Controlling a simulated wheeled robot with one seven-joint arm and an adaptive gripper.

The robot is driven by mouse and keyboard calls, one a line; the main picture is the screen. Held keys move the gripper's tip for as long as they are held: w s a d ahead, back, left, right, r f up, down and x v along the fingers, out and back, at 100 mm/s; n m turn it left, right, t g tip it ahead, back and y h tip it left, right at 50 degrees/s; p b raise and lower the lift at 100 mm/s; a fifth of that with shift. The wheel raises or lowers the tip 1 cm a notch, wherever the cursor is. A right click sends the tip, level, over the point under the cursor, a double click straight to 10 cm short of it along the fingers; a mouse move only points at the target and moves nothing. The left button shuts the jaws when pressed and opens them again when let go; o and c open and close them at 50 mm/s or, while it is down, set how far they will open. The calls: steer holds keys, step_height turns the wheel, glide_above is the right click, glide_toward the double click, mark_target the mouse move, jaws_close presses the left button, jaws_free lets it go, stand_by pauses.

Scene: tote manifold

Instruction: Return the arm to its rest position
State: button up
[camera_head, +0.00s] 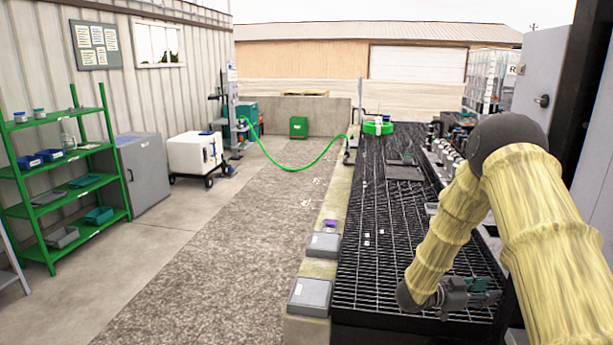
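My arm, in a yellow ribbed sleeve, comes in from the lower right of the head view, bends at a dark grey elbow and reaches down to the left. My gripper (478,295) is at its lower end, pointing right, low over the near right part of the black grating (385,275). Its fingers are small and dark here, and I cannot tell whether they are open or shut. I make out no object held in it. The grating's near right side is partly hidden by my arm.
Two grey lidded boxes (310,297) sit on the ledge left of the grating. A row of valves and fittings (447,158) runs along its right side. A green hose (300,168) spans the back. Green shelves (60,180) stand left.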

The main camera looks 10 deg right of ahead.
steer(key=s+a+f+n+t+y+b, duration=0.1)
steer(key=s+a+f+n+t+y, duration=0.2)
steer(key=a+f, duration=0.5)
steer(key=s+a+f+n+t+y+b, duration=0.1)
steer(key=s+a+f+n+t+y, duration=0.15)
steer(key=a+f+n, duration=0.55)
steer(key=s+a+f+n+t+y, duration=0.2)
steer(key=a+f+y, duration=0.2)
steer(key=f, duration=0.6)
steer(key=s+a+f+n+g+y, duration=0.2)
steer(key=s+a, duration=0.4)
steer(key=s, duration=0.3)
steer(key=s+a+f+n+g+y+b, duration=0.1)
steer(key=s+a+f+n+g+y, duration=0.1)
steer(key=s+a, duration=0.4)
steer(key=s+a+f+n+g+y+b, duration=0.1)
steer(key=s+a+f, duration=0.5)
steer(key=s, duration=0.8)
steer(key=n+g+y, duration=0.1)
steer(key=n+y, duration=0.1)
steer(key=y, duration=0.1)
steer(key=shift+s+a, duration=0.25)
